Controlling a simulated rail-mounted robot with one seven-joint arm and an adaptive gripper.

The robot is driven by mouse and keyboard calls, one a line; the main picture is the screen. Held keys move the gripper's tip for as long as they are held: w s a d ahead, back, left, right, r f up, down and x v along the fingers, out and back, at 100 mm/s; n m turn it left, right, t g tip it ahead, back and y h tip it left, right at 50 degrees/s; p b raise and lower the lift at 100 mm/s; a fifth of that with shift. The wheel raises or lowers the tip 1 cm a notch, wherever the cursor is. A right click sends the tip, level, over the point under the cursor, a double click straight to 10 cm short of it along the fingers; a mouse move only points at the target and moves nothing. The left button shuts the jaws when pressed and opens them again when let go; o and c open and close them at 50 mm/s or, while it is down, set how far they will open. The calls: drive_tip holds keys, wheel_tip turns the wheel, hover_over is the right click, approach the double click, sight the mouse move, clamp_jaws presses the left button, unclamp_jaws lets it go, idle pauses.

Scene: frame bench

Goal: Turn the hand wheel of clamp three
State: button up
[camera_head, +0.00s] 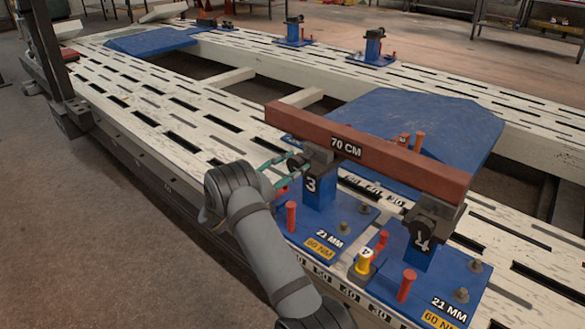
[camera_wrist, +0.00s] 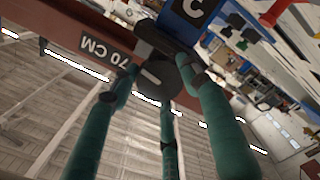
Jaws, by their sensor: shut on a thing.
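Clamp three (camera_head: 318,192) is a blue post marked 3 on a blue base plate, with a dark jaw head under the red beam (camera_head: 385,160). Its small dark hand wheel (camera_head: 295,164) faces left; in the wrist view the round wheel (camera_wrist: 156,78) sits between my teal fingers. My gripper (camera_head: 283,165) reaches in from the left and is shut around the wheel. The wheel's rim is partly hidden by the fingers. The wrist view also shows the beam (camera_wrist: 50,35) and part of the blue post (camera_wrist: 190,20).
Clamp four (camera_head: 418,245) stands to the right, under the beam's other end. A large blue panel (camera_head: 440,125) lies behind the beam. The slotted white bench rail (camera_head: 150,105) is clear at left.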

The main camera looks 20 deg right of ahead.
drive_tip(key=n, duration=0.2)
drive_tip(key=n+p, duration=0.1)
drive_tip(key=n, duration=0.1)
drive_tip(key=shift+w+a+r+n, duration=0.1)
drive_tip(key=shift+w+r+n, duration=0.1)
drive_tip(key=shift+n, duration=0.2)
drive_tip(key=n+p, duration=0.1)
drive_tip(key=n, duration=0.4)
drive_tip(key=shift+p, duration=0.4)
drive_tip(key=n+p, duration=0.2)
drive_tip(key=n, duration=0.3)
drive_tip(key=shift+f+n, duration=0.15)
drive_tip(key=shift+n, duration=0.25)
drive_tip(key=n, duration=0.3)
drive_tip(key=shift+s+f+p, duration=0.1)
drive_tip(key=shift+s+p, duration=0.05)
drive_tip(key=shift+p, duration=0.25)
drive_tip(key=shift+n, duration=0.5)
drive_tip(key=shift+s+f, duration=0.1)
drive_tip(key=shift+f, duration=0.05)
drive_tip(key=o, duration=0.9)
drive_tip(key=shift+o, duration=1.2)
